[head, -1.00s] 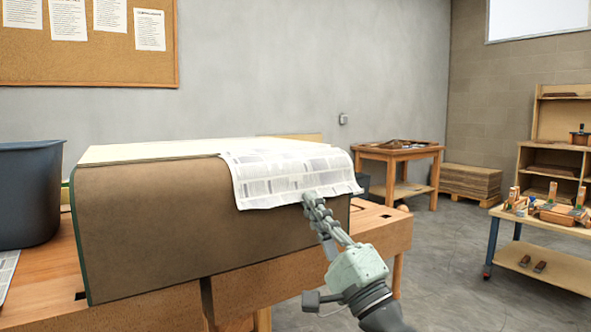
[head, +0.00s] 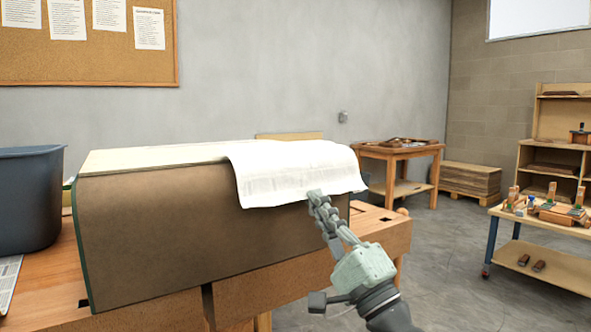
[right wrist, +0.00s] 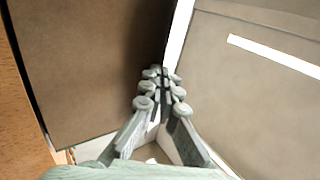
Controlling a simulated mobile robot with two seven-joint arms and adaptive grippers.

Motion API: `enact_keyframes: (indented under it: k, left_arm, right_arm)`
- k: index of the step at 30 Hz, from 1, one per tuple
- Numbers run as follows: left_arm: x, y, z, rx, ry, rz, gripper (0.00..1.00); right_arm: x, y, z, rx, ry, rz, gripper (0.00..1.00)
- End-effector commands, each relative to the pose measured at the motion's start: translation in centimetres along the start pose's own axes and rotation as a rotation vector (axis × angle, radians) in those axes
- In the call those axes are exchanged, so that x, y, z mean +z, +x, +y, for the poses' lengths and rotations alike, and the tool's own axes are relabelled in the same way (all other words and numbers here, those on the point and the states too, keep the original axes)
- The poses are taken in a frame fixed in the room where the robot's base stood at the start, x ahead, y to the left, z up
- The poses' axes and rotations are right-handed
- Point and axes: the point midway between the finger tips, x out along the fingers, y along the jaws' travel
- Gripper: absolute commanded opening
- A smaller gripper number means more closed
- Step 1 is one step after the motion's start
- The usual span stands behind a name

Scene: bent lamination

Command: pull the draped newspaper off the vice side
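The newspaper (head: 285,172) is a white printed sheet draped over the right end of a big brown block with a pale top (head: 150,225). Part of it lies on the top and part hangs down the front face. My right gripper (head: 316,198) is at the hanging lower edge, in front of the block's right part. In the right wrist view its fingertips (right wrist: 161,76) are close together, with a thin white edge of the newspaper (right wrist: 180,38) running into them. The grip point itself is partly hidden by the fingers. My left gripper is not in view. I cannot make out a vice.
The block stands on a wooden workbench (head: 385,235). A dark grey bin (head: 28,200) and another newspaper (head: 8,280) are at the left. A wooden table (head: 400,152) stands behind, and a tool cart (head: 550,225) at the right. The floor between is clear.

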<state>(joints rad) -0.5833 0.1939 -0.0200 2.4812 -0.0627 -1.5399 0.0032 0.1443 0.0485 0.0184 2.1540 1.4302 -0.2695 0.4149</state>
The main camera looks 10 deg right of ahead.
Motion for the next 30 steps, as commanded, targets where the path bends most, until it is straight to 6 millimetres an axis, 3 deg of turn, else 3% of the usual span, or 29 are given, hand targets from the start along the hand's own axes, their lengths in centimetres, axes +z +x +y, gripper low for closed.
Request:
enact_keyframes:
  k: [15, 30]
  left_arm:
    - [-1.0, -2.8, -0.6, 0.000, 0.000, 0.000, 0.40]
    - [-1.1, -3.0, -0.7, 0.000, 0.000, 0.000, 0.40]
  right_arm:
    - [0.0, 0.1, -3.8, 0.000, -0.002, 0.000, 0.00]
    - [0.0, 0.0, -4.1, 0.000, -0.001, 0.000, 0.00]
